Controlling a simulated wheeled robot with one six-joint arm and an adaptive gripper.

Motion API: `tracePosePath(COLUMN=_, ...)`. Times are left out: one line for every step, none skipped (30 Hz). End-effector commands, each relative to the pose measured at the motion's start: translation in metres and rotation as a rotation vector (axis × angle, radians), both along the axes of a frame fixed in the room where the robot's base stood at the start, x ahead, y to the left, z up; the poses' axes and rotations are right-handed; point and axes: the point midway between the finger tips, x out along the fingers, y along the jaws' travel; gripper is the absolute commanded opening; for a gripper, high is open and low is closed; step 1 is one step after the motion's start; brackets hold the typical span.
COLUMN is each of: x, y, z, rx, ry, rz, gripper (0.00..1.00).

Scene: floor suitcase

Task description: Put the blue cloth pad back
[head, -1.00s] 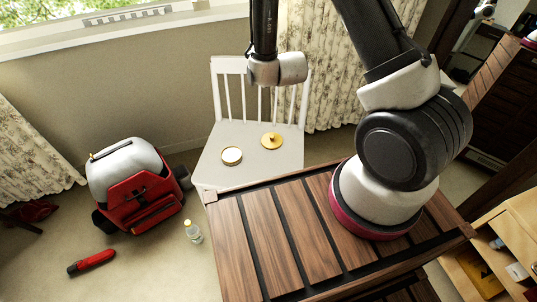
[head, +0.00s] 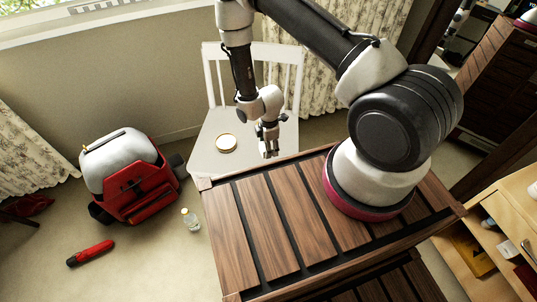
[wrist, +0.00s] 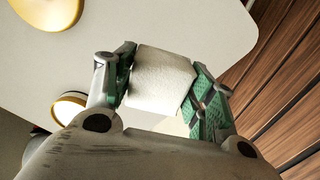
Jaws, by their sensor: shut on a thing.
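No blue cloth pad shows in either view. My gripper (head: 269,147) is over the front right of the white chair seat (head: 205,166), near the wooden top's edge. In the wrist view its green-padded fingers (wrist: 162,84) are shut on a white, rough-textured, block-like thing (wrist: 163,78), one finger on each side. This thing cannot be made out in the head view. A gold-rimmed round tin with a white inside (head: 226,143) stands on the seat; it also shows in the wrist view (wrist: 68,106). A gold lid (wrist: 48,12) lies on the seat, hidden in the head view.
A slatted wooden top (head: 275,220) is below my arm. A red and grey bag (head: 130,178), a small clear bottle (head: 191,221) and a red flashlight (head: 90,253) are on the floor at left. An open drawer unit (head: 490,230) is at right. Floor between bag and chair is mostly clear.

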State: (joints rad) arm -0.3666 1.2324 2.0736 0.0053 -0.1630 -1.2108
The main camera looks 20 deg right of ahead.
Motion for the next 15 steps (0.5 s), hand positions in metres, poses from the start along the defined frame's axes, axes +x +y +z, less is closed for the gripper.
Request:
tracePosePath(x=0.0, y=0.0, z=-0.005, rx=0.0, ry=0.0, rz=0.0, gripper=0.29)
tracePosePath(x=0.0, y=0.0, z=-0.007, rx=0.0, ry=0.001, rz=0.0, gripper=0.29)
tracePosePath(x=0.0, y=0.0, z=-0.012, rx=0.0, ry=0.001, rz=0.0, gripper=0.29)
tracePosePath(x=0.0, y=0.0, z=-0.016, rx=0.0, ry=0.001, rz=-0.001, gripper=0.29)
tracePosePath(x=0.0, y=0.0, z=-0.021, rx=0.0, ry=0.001, rz=-0.001, gripper=0.29)
tracePosePath(x=-0.001, y=0.0, z=-0.028, rx=-0.001, ry=0.002, rz=-0.001, gripper=0.29)
tracePosePath(x=0.0, y=0.0, z=-0.033, rx=0.0, ry=0.001, rz=-0.001, gripper=0.29)
tracePosePath(x=0.0, y=0.0, z=-0.038, rx=0.0, ry=0.001, rz=-0.001, gripper=0.29)
tracePosePath(x=0.0, y=0.0, z=-0.043, rx=0.0, ry=0.001, rz=-0.001, gripper=0.29)
tracePosePath(x=0.0, y=0.0, z=-0.045, rx=0.0, ry=0.0, rz=-0.001, gripper=0.29)
tracePosePath(x=0.0, y=0.0, z=-0.047, rx=0.001, ry=-0.001, rz=-0.001, gripper=0.29)
tracePosePath(x=0.0, y=0.0, z=-0.049, rx=0.001, ry=-0.001, rz=-0.001, gripper=0.29)
tracePosePath(x=0.0, y=0.0, z=-0.049, rx=0.001, ry=-0.001, rz=-0.001, gripper=0.29)
tracePosePath(x=0.0, y=0.0, z=-0.049, rx=0.001, ry=-0.001, rz=-0.001, gripper=0.29)
tracePosePath(x=0.0, y=0.0, z=-0.049, rx=0.001, ry=-0.001, rz=-0.001, gripper=0.29)
